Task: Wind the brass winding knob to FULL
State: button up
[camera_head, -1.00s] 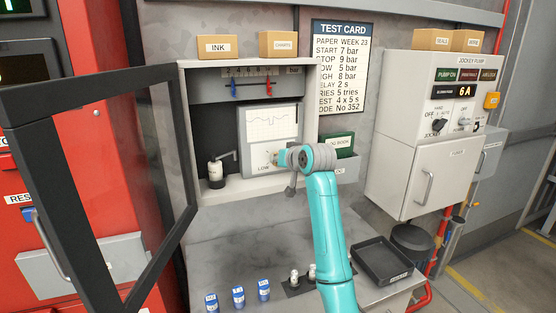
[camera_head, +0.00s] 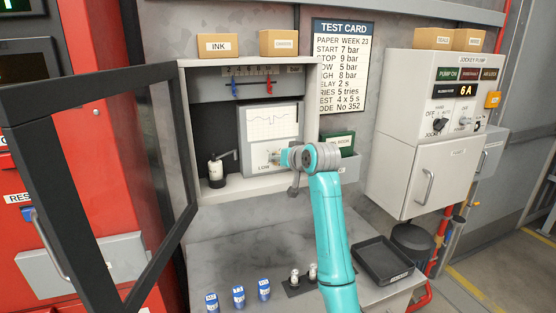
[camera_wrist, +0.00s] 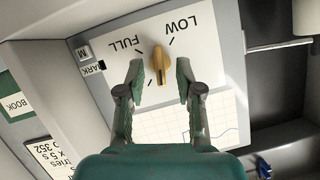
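The brass winding knob (camera_wrist: 158,66) sits on the light face of the chart recorder (camera_wrist: 110,62), which appears upside down in the wrist view. Its grip bar stands nearly upright in that picture, between the FULL and LOW labels; which end is the pointer I cannot tell. My gripper (camera_wrist: 160,76) is open, with one finger on each side of the knob and gaps showing. In the head view the recorder (camera_head: 270,125) is inside the open cabinet, with my gripper (camera_head: 282,157) at its lower part. The knob is small and partly hidden there.
The open glazed door (camera_head: 185,215) stands left of my arm. A pump bottle (camera_head: 216,172) is on the cabinet floor. Blue bottles (camera_head: 238,296), small fittings (camera_head: 294,277) and a black tray (camera_head: 382,262) are on the bench. A green log book (camera_head: 338,144) is at right.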

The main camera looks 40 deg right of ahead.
jog(key=v, duration=1)
jog(key=shift+s, duration=0.25)
jog(key=w+f+t+h, duration=0.1)
jog(key=w, duration=0.2)
jog(key=w+d+f+t, duration=0.1)
jog(key=w, duration=0.3)
jog(key=w+f+t+h, duration=0.1)
jog(key=w+f+t, duration=0.1)
jog(key=w, duration=0.2)
jog(key=shift+d+f+h, duration=0.1)
jog(key=shift+d+h, duration=0.2)
jog(key=shift+d, duration=0.1)
jog(key=shift+c, duration=0.2)
grip_shut()
